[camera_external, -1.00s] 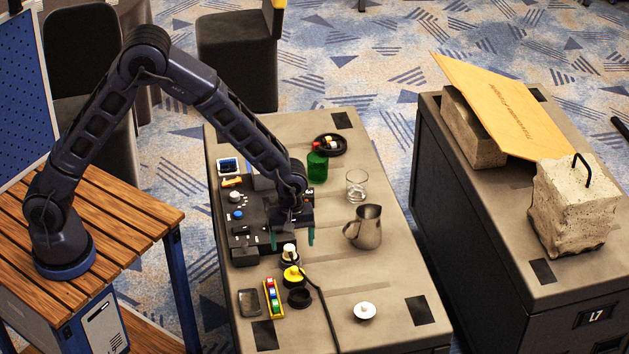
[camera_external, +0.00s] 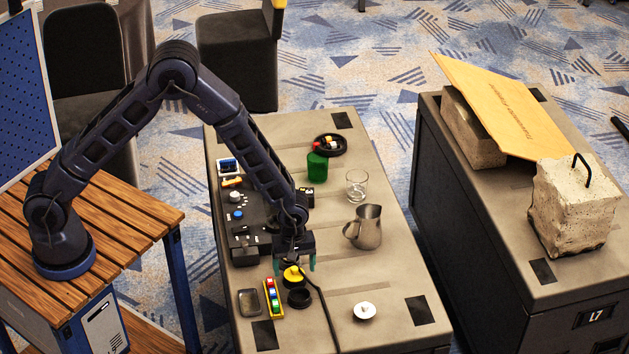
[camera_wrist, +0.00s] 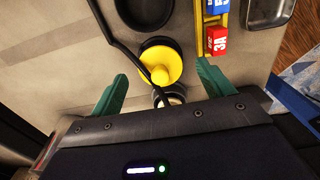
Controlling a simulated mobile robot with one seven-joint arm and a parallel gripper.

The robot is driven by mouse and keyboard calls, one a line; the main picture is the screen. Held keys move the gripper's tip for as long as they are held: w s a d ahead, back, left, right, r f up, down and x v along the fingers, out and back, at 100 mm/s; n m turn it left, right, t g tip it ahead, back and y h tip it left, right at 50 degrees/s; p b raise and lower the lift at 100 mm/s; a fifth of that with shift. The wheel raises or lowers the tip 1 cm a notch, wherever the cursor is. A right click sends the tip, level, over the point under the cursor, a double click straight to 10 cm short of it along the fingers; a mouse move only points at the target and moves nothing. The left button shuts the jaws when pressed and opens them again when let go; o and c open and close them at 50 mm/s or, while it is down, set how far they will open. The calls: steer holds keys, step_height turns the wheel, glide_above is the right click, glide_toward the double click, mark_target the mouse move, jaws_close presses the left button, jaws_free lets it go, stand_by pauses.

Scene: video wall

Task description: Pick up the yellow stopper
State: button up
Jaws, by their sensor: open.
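The yellow stopper (camera_external: 292,274) sits on the near part of the grey table, next to a black round cup. In the wrist view the yellow stopper (camera_wrist: 160,63) lies ahead of and roughly between the green fingertips, with a black cable running across it. My gripper (camera_external: 294,264) points down just above and behind the stopper; its green fingers are spread apart with nothing held. In the wrist view my gripper (camera_wrist: 163,82) shows open, with a pale round-topped piece (camera_wrist: 168,97) between the fingers, partly hidden by the gripper body.
The black cup (camera_external: 299,298) and a yellow rack of coloured blocks (camera_external: 273,298) stand close by. A black cable (camera_external: 323,303) runs past the stopper. A metal pitcher (camera_external: 367,228), a glass (camera_external: 357,186) and a white stopper (camera_external: 364,311) stand farther right.

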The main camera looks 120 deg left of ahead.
steer(key=shift+f, duration=0.9)
steer(key=c, duration=1.1)
steer(key=shift+o, duration=0.2)
steer(key=shift+r, duration=0.15)
